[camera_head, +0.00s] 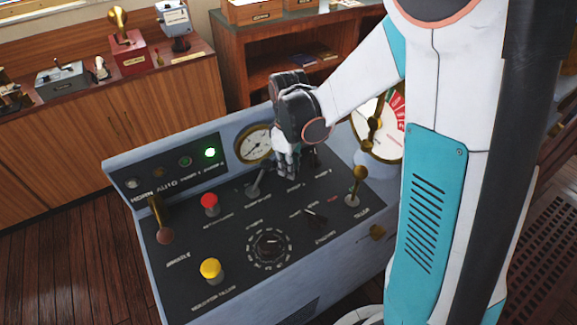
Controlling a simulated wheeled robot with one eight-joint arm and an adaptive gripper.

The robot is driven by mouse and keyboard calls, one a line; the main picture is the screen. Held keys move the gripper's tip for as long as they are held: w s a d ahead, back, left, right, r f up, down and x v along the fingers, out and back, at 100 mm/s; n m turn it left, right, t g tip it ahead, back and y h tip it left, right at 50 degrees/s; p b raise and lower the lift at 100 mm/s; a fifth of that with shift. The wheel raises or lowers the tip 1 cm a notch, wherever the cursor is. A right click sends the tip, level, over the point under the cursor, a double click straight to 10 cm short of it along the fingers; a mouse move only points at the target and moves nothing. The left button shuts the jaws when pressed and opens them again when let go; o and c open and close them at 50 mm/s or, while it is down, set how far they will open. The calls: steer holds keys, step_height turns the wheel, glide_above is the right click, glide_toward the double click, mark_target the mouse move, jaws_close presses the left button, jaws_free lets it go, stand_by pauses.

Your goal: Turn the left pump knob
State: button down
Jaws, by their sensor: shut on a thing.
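My gripper (287,172) points down at the upper middle of the grey control console (370,228), right of the round gauge. Its fingers are closed at the panel surface on a small control, which I take to be the left pump knob. That knob is hidden by the fingers, so its angle cannot be told. A dark control (315,156) shows partly just right of the fingers.
A brass lever (355,188) is to the right. A gauge (254,144) stands behind.

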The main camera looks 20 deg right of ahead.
steer(key=c, duration=1.7)
jaws_free()
steer(key=shift+o, duration=0.2)
step_height(320, 180, up, 12)
steer(key=s+r+m+t, duration=0.2)
steer(key=s+m+t, duration=0.1)
steer(key=s, duration=0.5)
steer(key=s+r+m+t, duration=0.2)
steer(key=s+m+t, duration=0.2)
steer(key=s, duration=0.4)
steer(key=shift+s+r+m, duration=0.2)
steer(key=shift+r+m, duration=0.05)
steer(key=shift+m, duration=0.45)
